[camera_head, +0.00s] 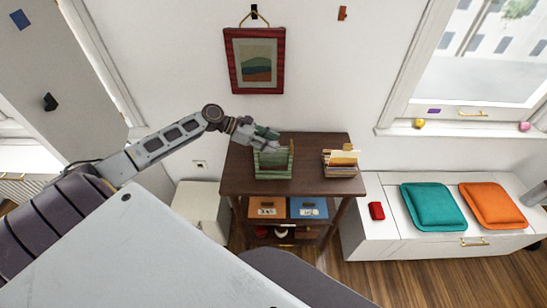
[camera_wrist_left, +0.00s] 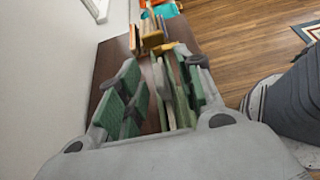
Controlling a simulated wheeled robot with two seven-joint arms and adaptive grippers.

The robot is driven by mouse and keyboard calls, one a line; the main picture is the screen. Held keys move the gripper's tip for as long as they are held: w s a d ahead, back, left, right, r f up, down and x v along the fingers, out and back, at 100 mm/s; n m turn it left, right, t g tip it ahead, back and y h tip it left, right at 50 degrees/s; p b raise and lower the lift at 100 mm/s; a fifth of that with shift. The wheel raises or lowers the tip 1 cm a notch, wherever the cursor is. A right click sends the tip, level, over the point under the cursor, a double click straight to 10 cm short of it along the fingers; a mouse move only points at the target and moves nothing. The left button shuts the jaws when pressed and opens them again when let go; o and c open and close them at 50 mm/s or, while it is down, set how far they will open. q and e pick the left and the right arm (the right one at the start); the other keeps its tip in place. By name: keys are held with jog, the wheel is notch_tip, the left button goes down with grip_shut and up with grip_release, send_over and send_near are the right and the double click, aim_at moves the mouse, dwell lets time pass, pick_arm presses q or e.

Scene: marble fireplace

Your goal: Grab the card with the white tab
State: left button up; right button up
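A green slatted card holder (camera_head: 273,174) stands on the dark brown table (camera_head: 312,187), with several cards upright in it. My left gripper (camera_head: 266,136) is over the top of this holder. In the left wrist view, its fingers (camera_wrist_left: 160,75) are spread apart, with pale and green card edges (camera_wrist_left: 172,100) between them. I cannot tell whether the fingers touch any card. A second holder with cream and orange-brown cards (camera_head: 342,161) stands to the right on the table. I cannot make out which card has a white tab. A grey part at the right edge may be my right gripper.
Orange (camera_head: 267,208) and blue (camera_head: 308,208) drawers or bins sit below the tabletop. A white bench with a teal cushion (camera_head: 433,206), an orange cushion (camera_head: 493,205) and a red box (camera_head: 376,211) is to the right. A framed picture (camera_head: 256,62) hangs behind the table.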

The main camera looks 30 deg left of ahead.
dwell(0.4)
pick_arm(q)
grip_shut()
jog(key=shift+r, duration=0.1)
notch_tip(320, 180, up, 28)
dwell(1.1)
dwell(0.5)
